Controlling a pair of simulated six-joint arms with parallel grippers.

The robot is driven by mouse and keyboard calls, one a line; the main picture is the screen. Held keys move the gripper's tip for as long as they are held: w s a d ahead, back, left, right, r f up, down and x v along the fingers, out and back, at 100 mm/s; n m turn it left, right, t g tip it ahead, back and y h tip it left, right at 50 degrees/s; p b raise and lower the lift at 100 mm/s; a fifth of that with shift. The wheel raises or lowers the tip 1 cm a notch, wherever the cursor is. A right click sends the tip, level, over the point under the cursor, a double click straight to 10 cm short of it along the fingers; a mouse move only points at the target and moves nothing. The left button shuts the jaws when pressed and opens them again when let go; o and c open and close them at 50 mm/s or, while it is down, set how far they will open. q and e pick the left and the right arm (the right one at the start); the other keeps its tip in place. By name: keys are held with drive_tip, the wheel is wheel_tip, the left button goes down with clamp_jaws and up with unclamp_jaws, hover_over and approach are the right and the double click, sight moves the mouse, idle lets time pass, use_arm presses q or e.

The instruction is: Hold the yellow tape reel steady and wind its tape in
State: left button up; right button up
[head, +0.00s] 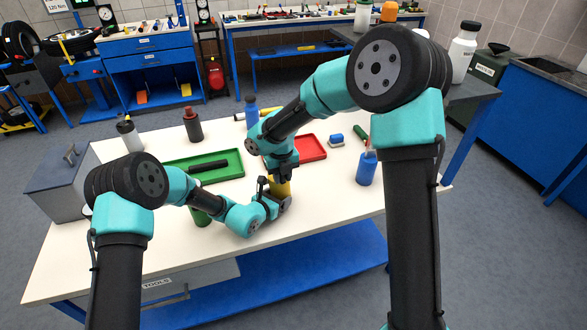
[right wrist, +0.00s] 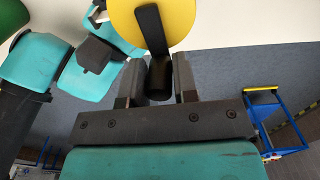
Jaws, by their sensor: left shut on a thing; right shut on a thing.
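The yellow tape reel (head: 282,188) stands near the front middle of the white table. In the right wrist view its round yellow face (right wrist: 185,18) carries a black crank arm (right wrist: 152,30) ending in a dark knob (right wrist: 162,76). My left gripper (head: 273,199) is shut on the reel's body low down, coming from the left. My right gripper (head: 281,175) is above the reel, pointing down. In the right wrist view its fingers (right wrist: 160,82) are shut around the crank knob. The tape itself cannot be made out; the grippers hide much of the reel.
A green tray (head: 232,157) with a black bar lies behind on the left, a red tray (head: 314,143) behind on the right. A green cylinder (head: 199,217) stands close by my left forearm. The table's right front is clear.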

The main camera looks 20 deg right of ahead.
idle(0.4)
drive_tip(key=shift+w+d+f+n, duration=0.1)
drive_tip(key=shift+d+n, duration=0.35)
drive_tip(key=shift+n, duration=0.6)
drive_tip(key=shift+w+d+f+n, duration=0.1)
drive_tip(key=shift+d+n, duration=0.3)
drive_tip(key=shift+n, duration=0.65)
drive_tip(key=o, duration=0.7)
drive_tip(key=shift+r, duration=0.1)
wheel_tip(320, 180, up, 7)
